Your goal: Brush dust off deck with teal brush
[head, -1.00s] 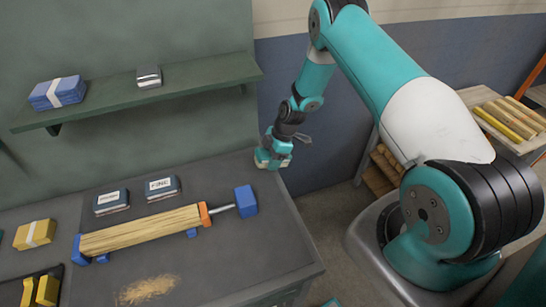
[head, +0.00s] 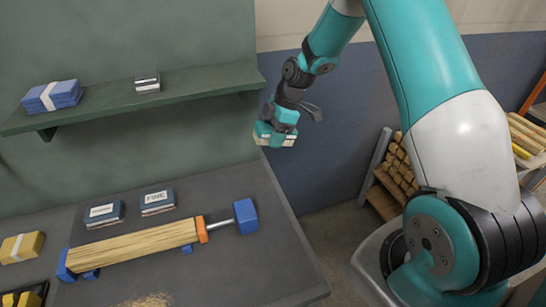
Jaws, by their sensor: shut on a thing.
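My gripper (head: 280,118) is at the upper middle of the head view, raised near the bench's back right corner. It is shut on the teal brush (head: 273,136), whose pale bristles show along the lower edge. The fingers are small and partly hidden by the wrist. The deck is the dark grey bench top (head: 225,270). A patch of tan dust (head: 147,300) lies on it at the bottom edge of the view, partly cut off. The brush is well apart from the dust, up and to the right of it.
A wooden piece (head: 135,246) lies in a blue and orange clamp (head: 245,216) between brush and dust. Two dark labelled boxes (head: 157,202) sit behind it. A green shelf (head: 200,91) overhangs the back. Yellow blocks (head: 22,247) are at left. The front right deck is clear.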

